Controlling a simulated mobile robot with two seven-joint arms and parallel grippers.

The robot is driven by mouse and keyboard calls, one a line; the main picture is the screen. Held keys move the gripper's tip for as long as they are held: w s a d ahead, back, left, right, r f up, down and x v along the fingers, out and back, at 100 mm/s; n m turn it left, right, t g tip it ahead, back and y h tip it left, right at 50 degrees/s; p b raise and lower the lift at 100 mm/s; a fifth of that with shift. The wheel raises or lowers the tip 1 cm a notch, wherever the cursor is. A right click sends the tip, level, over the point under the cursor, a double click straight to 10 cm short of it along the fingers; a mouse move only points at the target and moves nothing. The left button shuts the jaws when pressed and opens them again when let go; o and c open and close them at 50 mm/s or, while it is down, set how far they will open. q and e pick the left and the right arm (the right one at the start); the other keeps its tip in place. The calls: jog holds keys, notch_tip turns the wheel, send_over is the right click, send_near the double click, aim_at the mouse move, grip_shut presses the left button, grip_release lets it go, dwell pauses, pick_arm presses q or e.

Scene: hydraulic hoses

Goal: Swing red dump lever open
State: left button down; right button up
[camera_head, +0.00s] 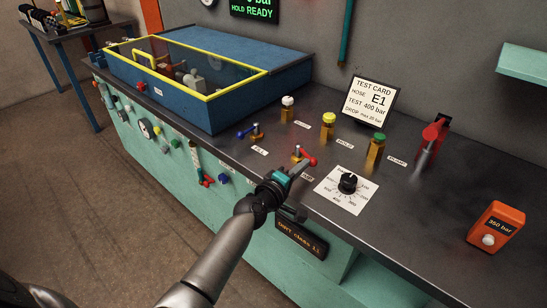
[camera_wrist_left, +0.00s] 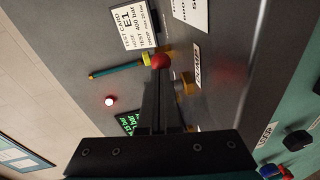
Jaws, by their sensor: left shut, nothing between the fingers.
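The red dump lever (camera_head: 311,161) is a short red handle with a ball end on a brass valve (camera_head: 297,154) on the dark bench top. It points to the right in the head view, above a label that reads DUMP in the left wrist view. My left gripper (camera_head: 300,171) is shut and empty, its fingertips close beside the lever. In the left wrist view the red ball (camera_wrist_left: 161,62) shows just past the closed fingertips (camera_wrist_left: 162,84). I cannot tell whether they touch. My right gripper is not in view.
A blue-handled valve (camera_head: 250,133) stands to the left. Brass posts with white, yellow (camera_head: 328,125) and green caps stand behind. A black dial (camera_head: 348,183) on a white plate is close on the right. A yellow-edged blue box (camera_head: 210,75) fills the bench's left part.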

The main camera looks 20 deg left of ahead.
pick_arm(q)
jog(key=shift+w+d, duration=0.35)
jog(key=shift+d, duration=0.3)
jog(key=shift+w+d, duration=0.65)
jog(key=shift+d, duration=0.1)
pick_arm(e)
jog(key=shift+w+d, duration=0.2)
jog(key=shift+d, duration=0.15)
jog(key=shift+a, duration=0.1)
